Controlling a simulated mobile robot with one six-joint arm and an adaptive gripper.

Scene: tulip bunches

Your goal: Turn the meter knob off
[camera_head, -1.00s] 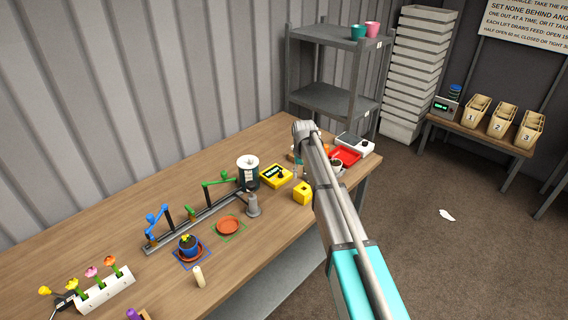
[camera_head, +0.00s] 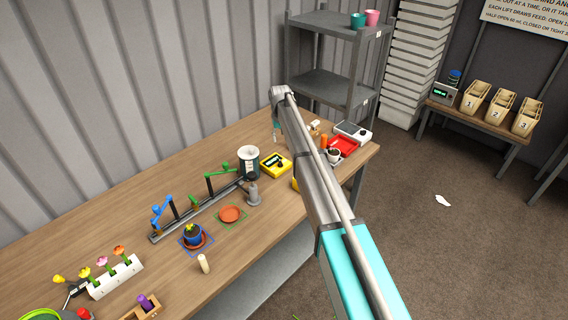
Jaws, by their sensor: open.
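A yellow block (camera_head: 295,184) is mostly hidden behind my arm.

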